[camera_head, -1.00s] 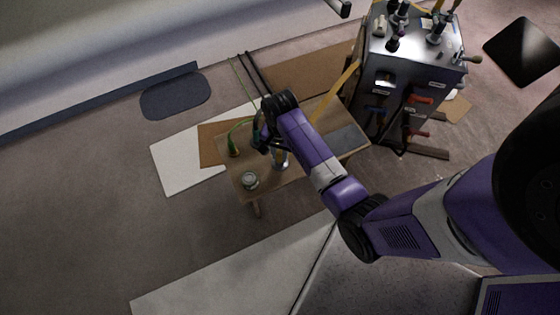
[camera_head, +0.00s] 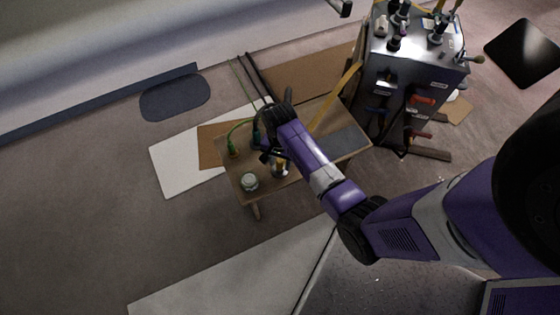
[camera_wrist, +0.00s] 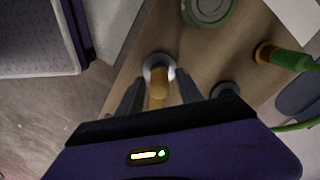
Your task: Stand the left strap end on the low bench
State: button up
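The low bench (camera_head: 241,166) stands on the floor in the head view; its brown top also shows in the wrist view (camera_wrist: 213,62). A small upright orange-yellow piece (camera_wrist: 159,90) with a pale round base lies between my fingertips in the wrist view. It shows at the bench's front edge in the head view (camera_head: 281,170). I cannot tell whether it is a strap end. My gripper (camera_wrist: 158,84) is open, its fingers either side of this piece with gaps visible. A yellow strap (camera_head: 338,97) runs from the cabinet down to the bench; my arm hides part of this area.
A round pale tin (camera_head: 250,181) and a green-ended cable (camera_head: 232,147) are on the bench's left part. A dark round piece (camera_wrist: 226,89) sits right of my fingers in the wrist view. A metal cabinet (camera_head: 412,62) with tools stands right of the bench.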

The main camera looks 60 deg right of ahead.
notch_tip(320, 180, up, 12)
jog(key=p, duration=0.4)
jog(key=s+a+n+t+h, duration=0.2)
jog(key=s+a+n+t, duration=0.6)
jog(key=a, duration=0.3)
jog(key=s+a+r+n+t, duration=0.2)
jog(key=s+r, duration=0.1)
jog(key=r, duration=0.5)
jog(key=s+a+r+n+t+y, duration=0.1)
jog(key=s+a+r+n+t, duration=0.1)
jog(key=r, duration=0.6)
jog(key=s+a+r+n+t+y, duration=0.1)
jog(key=s+a+r+n+t, duration=0.2)
jog(key=r, duration=0.6)
jog(key=s+a, duration=0.1)
jog(key=s, duration=0.1)
jog(key=shift+s+n, duration=0.35)
jog(key=shift+n, duration=0.05)
jog(key=shift+a+r, duration=0.1)
jog(key=shift+r, duration=0.05)
